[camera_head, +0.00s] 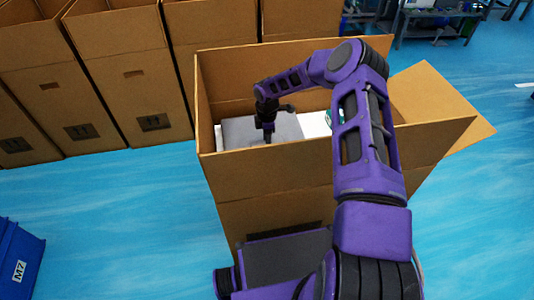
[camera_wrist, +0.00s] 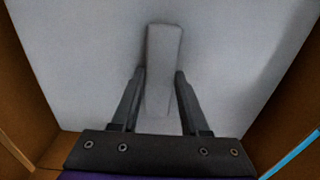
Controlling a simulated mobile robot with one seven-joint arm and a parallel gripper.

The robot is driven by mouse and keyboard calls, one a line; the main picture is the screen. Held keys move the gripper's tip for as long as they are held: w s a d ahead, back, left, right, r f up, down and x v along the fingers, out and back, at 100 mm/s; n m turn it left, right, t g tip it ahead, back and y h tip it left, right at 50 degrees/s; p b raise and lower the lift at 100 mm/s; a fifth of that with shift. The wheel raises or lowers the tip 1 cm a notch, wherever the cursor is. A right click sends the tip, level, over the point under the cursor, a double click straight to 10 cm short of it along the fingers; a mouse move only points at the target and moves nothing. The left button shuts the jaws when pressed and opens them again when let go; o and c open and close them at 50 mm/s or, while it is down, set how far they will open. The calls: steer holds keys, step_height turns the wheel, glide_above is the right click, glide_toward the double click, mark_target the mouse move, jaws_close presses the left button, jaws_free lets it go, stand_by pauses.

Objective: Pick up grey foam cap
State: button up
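The grey foam cap (camera_head: 240,131) lies inside the open cardboard box, a flat light grey piece partly hidden by my arm. In the wrist view its broad pale surface (camera_wrist: 85,45) fills most of the picture, with a narrow grey raised bar (camera_wrist: 163,55) in the middle. My gripper (camera_head: 267,138) points down at the cap inside the box. In the wrist view my gripper's two dark fingers (camera_wrist: 159,74) stand apart, one at each side of the bar. Their tips look very near the bar's sides; whether they touch it is unclear.
The cardboard box (camera_head: 270,180) has walls around the cap, and its right flap (camera_head: 430,90) is folded outward. A white item (camera_head: 316,123) lies right of the cap. Several cardboard boxes (camera_head: 120,70) stand behind and left. A blue crate (camera_head: 18,255) stands at lower left.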

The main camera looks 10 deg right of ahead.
jaws_close()
stand_by(0.9)
